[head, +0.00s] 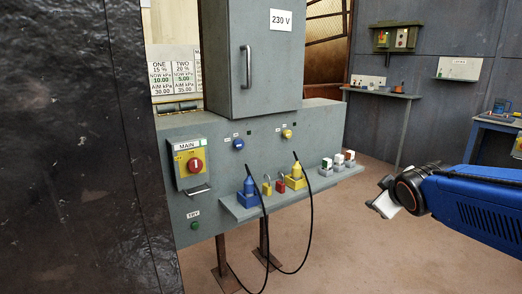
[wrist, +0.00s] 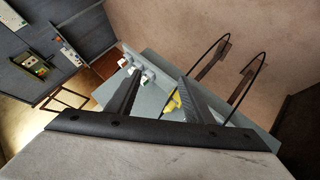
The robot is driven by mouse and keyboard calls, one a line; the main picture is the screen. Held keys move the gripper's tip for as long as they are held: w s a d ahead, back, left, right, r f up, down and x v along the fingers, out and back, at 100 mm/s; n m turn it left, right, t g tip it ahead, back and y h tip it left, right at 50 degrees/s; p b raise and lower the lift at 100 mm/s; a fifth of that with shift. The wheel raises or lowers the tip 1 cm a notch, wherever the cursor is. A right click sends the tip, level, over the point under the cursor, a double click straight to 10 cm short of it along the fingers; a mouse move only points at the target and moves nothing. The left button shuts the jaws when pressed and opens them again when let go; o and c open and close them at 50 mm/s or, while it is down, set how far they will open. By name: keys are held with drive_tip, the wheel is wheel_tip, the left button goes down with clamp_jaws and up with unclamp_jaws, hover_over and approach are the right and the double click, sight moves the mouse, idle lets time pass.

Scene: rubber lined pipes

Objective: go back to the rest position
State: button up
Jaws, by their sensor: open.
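My gripper (head: 383,204) is at the right of the head view, at the end of my blue arm, over open floor and to the right of the grey panel's shelf. In the wrist view its two dark fingers (wrist: 162,76) stand wide apart with nothing held between them. Beyond them, the shelf and part of a yellow item (wrist: 173,103) show some way off. The gripper touches nothing that I can see.
The grey panel (head: 222,172) carries a red MAIN switch (head: 195,164) and the 230 V cabinet (head: 265,60). Its shelf (head: 240,211) holds blue and yellow plugs with hanging black cables, padlocks and small switch blocks. A blue bench (head: 490,125) stands far right. The brown floor (head: 350,245) is clear.

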drive_tip(key=s+a+f+m+g, duration=0.1)
drive_tip(key=s+f+m+g, duration=0.1)
drive_tip(key=s, duration=0.6)
drive_tip(key=s+a+f+m+g+y, duration=0.1)
drive_tip(key=s+a+f+m+g, duration=0.1)
drive_tip(key=s+f, duration=0.3)
drive_tip(key=s+a+f+m+g+y, duration=0.1)
drive_tip(key=s+f+m+g, duration=0.1)
drive_tip(key=s, duration=1)
drive_tip(key=shift+a+f+m, duration=0.4)
drive_tip(key=shift+f+m, duration=0.4)
drive_tip(key=shift+f, duration=0.15)
